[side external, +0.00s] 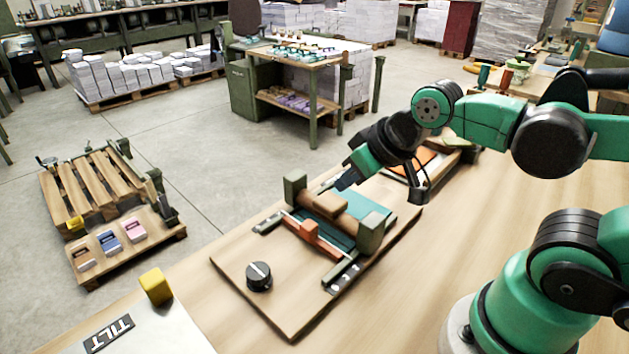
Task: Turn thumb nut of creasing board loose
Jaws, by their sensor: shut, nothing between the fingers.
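The creasing board (232,262) is a wooden base on the table, with green end posts, a wooden roller, a teal sheet and an orange bar across it. A black round knob (259,278) with a pale raised bar on top sits at its near left part. It looks like the thumb nut, though I cannot be certain. My gripper (341,184) is shut and empty. It is tilted downward by the far side of the roller, apart from the black knob and up and to the right of it. Its fingertips are small and dark in this view.
A yellow block (156,287) and a "TILT" label (108,334) lie on a pale panel at the front left. Another board with an orange sheet (415,160) lies behind my gripper. The wooden table (400,285) is clear right of the creasing board.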

